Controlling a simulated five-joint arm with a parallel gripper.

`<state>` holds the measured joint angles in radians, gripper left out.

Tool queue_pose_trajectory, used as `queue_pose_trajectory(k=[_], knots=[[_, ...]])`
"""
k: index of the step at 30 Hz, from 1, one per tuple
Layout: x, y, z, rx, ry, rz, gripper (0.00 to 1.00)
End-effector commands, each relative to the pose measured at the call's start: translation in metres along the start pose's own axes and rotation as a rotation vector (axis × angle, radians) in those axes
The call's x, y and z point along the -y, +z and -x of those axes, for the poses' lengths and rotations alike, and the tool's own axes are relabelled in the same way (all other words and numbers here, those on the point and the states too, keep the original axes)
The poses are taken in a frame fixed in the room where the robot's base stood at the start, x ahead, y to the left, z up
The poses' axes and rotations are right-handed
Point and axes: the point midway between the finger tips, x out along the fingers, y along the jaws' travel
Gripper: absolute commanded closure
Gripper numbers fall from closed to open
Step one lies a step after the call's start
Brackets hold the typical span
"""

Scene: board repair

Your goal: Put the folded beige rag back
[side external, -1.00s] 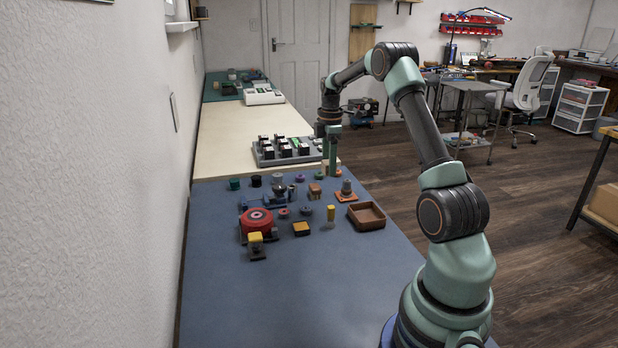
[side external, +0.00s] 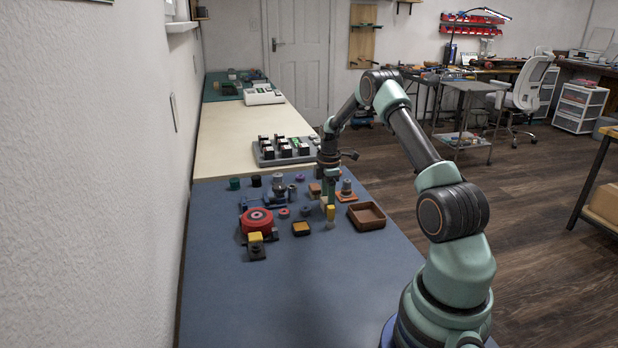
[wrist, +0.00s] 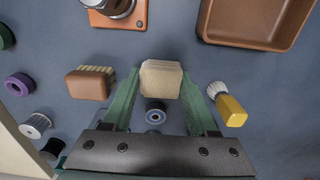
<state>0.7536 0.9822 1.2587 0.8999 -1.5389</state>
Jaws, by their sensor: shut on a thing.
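The folded beige rag (wrist: 160,80) is a small pale block between the fingertips of my gripper (wrist: 159,84) in the wrist view. My gripper is shut on it, one green finger at each side. In the side view my gripper (side external: 328,190) is low over the blue mat (side external: 300,290), among the small parts, just behind the yellow-handled brush (side external: 331,213). The rag is mostly hidden there by the fingers and the brush. I cannot tell whether the rag touches the mat.
In the wrist view, a brown brush (wrist: 90,84) lies left of the rag and a yellow brush (wrist: 230,108) right. A blue ring (wrist: 155,112) sits between my fingers. A brown tray (wrist: 207,22) and an orange-based part (wrist: 130,17) are beyond. The front of the mat is clear.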

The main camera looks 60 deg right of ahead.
Motion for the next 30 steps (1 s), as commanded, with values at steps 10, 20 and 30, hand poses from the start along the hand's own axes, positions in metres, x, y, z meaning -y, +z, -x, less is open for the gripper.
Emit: queue_pose_trajectory(k=[10, 20, 30], knots=[[0.000, 0.000, -0.003, 0.000, 0.000, 0.000, 0.11], [0.000, 0.000, -0.001, 0.000, 0.000, 0.000, 0.11], [-0.001, 0.000, 0.047, 0.000, 0.004, 0.000, 0.11]])
